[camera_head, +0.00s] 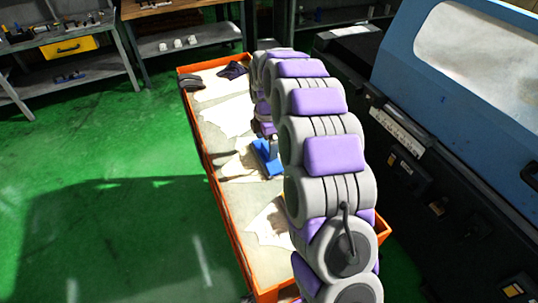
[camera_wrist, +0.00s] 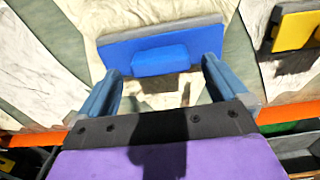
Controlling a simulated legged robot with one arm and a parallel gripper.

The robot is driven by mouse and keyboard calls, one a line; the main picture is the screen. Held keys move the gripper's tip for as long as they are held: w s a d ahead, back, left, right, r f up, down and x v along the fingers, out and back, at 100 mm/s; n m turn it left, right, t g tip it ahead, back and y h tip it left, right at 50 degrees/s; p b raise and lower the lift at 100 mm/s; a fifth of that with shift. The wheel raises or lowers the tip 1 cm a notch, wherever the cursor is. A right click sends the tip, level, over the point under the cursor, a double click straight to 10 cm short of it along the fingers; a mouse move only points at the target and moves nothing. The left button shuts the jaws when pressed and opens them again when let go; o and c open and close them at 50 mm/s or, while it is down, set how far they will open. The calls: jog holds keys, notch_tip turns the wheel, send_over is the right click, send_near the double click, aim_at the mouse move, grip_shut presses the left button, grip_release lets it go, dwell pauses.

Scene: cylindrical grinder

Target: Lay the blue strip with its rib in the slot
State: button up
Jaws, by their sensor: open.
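The blue strip (camera_wrist: 130,48) lies across the upper middle of the wrist view, with a raised blue block, perhaps its rib, on its near side. A grey band runs along its far edge. My gripper (camera_wrist: 162,68) is open, its two blue-grey fingers pointing at the strip, one on each side of the raised block. I cannot tell whether the fingertips touch it. In the head view, a blue piece (camera_head: 267,158), likely the strip, shows beside my arm, which partly hides that area. I cannot make out the slot.
The strip lies over pale crumpled cloth in a long orange-rimmed tray (camera_head: 226,207). Dark gloves (camera_head: 233,70) lie at its far end. A yellow part (camera_wrist: 294,30) is to the right in the wrist view. A blue and black machine (camera_head: 445,90) stands on the right.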

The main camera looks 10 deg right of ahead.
aim_at(265, 147)
jog(key=f, duration=0.1)
jog(key=a+f, duration=0.1)
jog(key=f, duration=0.1)
jog(key=shift+f, duration=0.15)
jog(key=shift+d, duration=0.25)
jog(key=shift+c, duration=0.6)
jog(key=shift+d, duration=0.2)
jog(key=shift+c, duration=1.4)
jog(key=c, duration=0.3)
jog(key=shift+a, duration=0.3)
jog(key=c, duration=0.3)
